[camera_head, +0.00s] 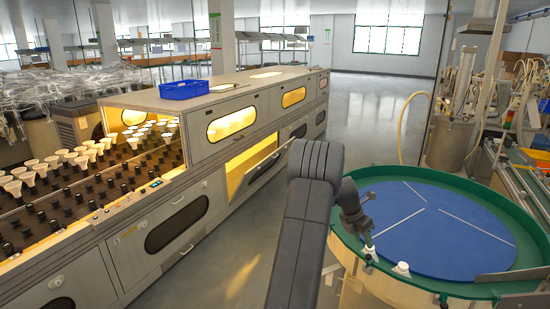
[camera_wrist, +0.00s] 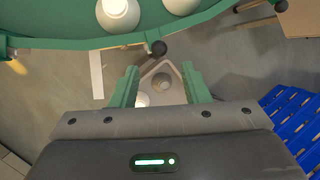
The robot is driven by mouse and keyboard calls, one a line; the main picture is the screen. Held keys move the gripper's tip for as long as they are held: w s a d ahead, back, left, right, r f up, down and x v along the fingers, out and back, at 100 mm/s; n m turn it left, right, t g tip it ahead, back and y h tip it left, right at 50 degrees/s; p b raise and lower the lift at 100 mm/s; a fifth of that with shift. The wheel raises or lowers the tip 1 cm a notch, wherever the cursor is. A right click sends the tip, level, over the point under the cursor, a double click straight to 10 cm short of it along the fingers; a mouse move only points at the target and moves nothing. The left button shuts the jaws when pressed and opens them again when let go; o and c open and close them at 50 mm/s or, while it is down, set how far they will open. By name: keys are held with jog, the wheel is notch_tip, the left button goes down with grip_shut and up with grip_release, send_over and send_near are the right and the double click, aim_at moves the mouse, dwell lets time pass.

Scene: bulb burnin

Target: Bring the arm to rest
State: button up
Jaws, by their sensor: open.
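My gripper (camera_head: 367,240) is over the near left rim of the round turntable (camera_head: 440,232), which has a blue top and a green rim. In the wrist view my gripper (camera_wrist: 160,70) has its two green fingers spread apart. No object is clasped between them; a beige angular piece with a round grey middle shows beyond the gap, with a small white thing (camera_wrist: 143,100) beside the left finger. Two white bulbs (camera_wrist: 118,14) (camera_wrist: 180,4) lie on the green rim at the top of the wrist view. A white bulb (camera_head: 402,268) also shows on the rim in the head view.
A long burn-in cabinet (camera_head: 170,185) with rows of bulbs (camera_head: 60,165) in black sockets stands at the left. A blue bin (camera_head: 184,89) sits on top. Blue slatted stuff (camera_wrist: 293,118) is at the right of the wrist view. The grey aisle floor (camera_head: 375,115) behind is clear.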

aim_at(366, 258)
jog(key=p+x, duration=0.2)
jog(key=x, duration=0.8)
jog(key=shift+w, duration=0.1)
jog(key=shift+r, duration=0.1)
jog(key=shift+r, duration=0.1)
jog(key=b+v, duration=0.3)
jog(key=v, duration=1.1)
jog(key=p+x, duration=0.3)
jog(key=x, duration=1.1)
jog(key=shift+s+a+t+h+b, duration=0.25)
jog(key=shift+t+h+b, duration=0.15)
jog(key=shift+h+b, duration=0.25)
jog(key=shift+a+f+h+b, duration=0.1)
jog(key=shift+f+h+b, duration=0.15)
jog(key=shift+h+b, duration=0.15)
jog(key=shift+s+t, duration=0.1)
jog(key=shift+t, duration=0.2)
